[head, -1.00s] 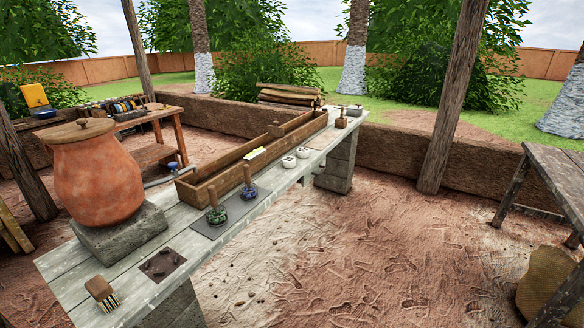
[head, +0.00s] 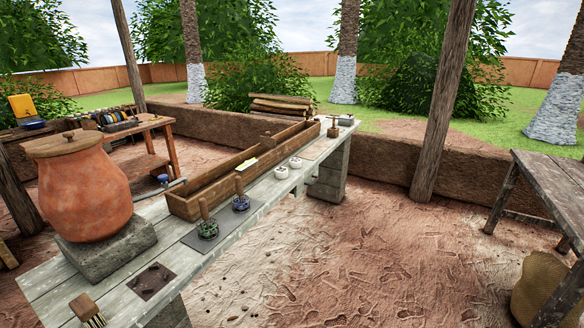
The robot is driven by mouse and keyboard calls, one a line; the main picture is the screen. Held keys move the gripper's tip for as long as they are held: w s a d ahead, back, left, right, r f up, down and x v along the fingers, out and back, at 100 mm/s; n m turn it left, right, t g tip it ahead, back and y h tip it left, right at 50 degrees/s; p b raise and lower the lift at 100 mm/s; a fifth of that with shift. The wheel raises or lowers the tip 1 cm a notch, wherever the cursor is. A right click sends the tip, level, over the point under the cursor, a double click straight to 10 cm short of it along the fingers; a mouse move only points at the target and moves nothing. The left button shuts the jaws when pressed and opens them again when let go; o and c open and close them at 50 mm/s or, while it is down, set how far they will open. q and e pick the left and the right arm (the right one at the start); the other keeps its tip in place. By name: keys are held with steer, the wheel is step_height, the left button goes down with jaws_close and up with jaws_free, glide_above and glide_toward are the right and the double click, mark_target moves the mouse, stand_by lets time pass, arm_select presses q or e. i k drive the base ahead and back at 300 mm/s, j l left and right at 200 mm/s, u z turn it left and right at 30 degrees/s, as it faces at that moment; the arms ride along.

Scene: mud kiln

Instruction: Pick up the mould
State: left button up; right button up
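Neither of my grippers is in the head view. I cannot tell for sure which thing is the mould. At the far end of the long plank bench (head: 60,281) are a small wooden block with an upright handle (head: 333,131) and a small grey box-like piece (head: 346,121).
A large clay jar with a lid (head: 85,195) stands on a grey block (head: 107,245). A dark square plate (head: 152,281) and a brush (head: 86,309) lie nearby. Wooden posts (head: 442,110) rise beyond. A table (head: 550,180) and sack (head: 540,290) are at right. The ground (head: 370,250) between is open.

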mark_target(281, 173)
steer(key=i+l+u, duration=0.4)
steer(key=i+l, duration=0.55)
